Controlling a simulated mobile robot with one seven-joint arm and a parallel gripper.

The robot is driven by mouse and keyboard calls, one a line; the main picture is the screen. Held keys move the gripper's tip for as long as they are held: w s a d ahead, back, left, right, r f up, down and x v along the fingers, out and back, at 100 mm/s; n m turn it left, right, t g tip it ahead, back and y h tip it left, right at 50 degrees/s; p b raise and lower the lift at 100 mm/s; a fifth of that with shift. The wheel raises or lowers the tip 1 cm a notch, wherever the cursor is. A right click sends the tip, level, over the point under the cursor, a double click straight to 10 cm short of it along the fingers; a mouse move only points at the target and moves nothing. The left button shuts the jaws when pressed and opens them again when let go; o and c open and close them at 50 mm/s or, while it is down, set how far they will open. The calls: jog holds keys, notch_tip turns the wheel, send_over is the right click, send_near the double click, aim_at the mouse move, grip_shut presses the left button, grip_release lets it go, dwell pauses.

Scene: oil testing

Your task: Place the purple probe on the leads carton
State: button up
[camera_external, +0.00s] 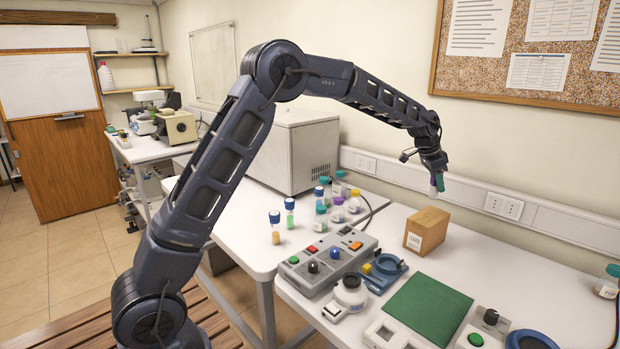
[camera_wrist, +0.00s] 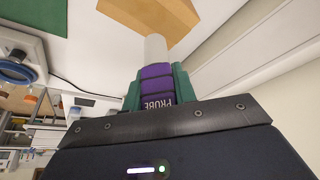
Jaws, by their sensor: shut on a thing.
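My gripper (camera_external: 438,182) is shut on the purple probe (camera_wrist: 157,76). In the wrist view its green fingers sit on either side of the probe's purple, "PROBE"-lettered part, and the white end points away from my gripper. In the external view the probe (camera_external: 433,192) hangs below the fingers, white end down. The leads carton (camera_external: 426,231) is a brown box with a white label, standing on the bench. The probe's lower end is above the carton, with a visible gap between them. The carton's brown surface also shows in the wrist view (camera_wrist: 150,12), beyond the probe's white end.
Several capped vials, including a blue-capped one (camera_external: 275,228), stand to the left. The wall trunking (camera_external: 465,190) runs behind.

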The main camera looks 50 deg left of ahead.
jog(key=shift+f, duration=3.15)
jog(key=shift+f, duration=0.15)
jog(key=o, duration=1)
jog(key=shift+o, duration=0.2)
